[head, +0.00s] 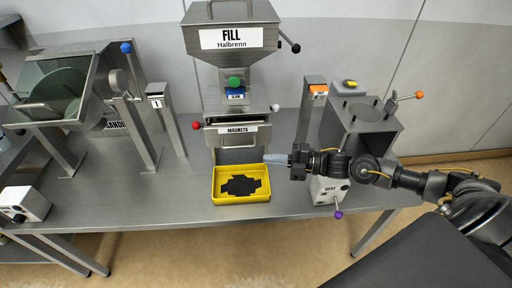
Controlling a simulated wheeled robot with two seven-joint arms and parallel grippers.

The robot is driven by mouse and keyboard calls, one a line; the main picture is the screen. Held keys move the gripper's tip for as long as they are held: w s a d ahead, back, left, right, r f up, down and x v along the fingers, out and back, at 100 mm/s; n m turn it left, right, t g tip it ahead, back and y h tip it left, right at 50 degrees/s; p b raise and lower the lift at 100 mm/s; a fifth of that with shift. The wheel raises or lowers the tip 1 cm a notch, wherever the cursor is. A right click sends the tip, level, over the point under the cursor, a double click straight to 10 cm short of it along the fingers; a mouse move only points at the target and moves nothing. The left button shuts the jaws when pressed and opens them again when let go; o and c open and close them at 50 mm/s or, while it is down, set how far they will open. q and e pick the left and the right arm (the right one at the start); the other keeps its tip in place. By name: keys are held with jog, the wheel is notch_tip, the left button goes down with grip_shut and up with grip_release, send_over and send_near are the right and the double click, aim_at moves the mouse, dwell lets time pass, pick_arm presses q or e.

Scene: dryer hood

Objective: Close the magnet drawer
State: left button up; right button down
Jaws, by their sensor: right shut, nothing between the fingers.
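The magnet drawer (220,139) is a grey metal front below a "MAGNETS" label, in the lower part of the steel fill machine (230,103). A bar handle spans its front. I cannot tell from this angle how far the drawer stands out. My right gripper (267,158) comes in from the right, shut and empty. Its fingertips are just right of and below the drawer front, near the back right corner of the yellow tray. I cannot tell whether they touch anything. My left gripper is not in view.
A yellow tray (241,199) holding dark pieces stands on the steel table (150,206) below the drawer. Levers with red (196,125) and white (275,107) knobs flank the drawer. A grey box machine (360,126) stands right, behind my arm. The table left of the tray is clear.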

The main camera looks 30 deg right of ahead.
jog(key=w+a+f+p, duration=0.1)
jog(key=w+a+p, duration=0.1)
jog(key=w, duration=0.4)
jog(key=shift+w+a+p, duration=0.2)
jog(key=shift+w+p, duration=0.1)
jog(key=shift+p, duration=0.1)
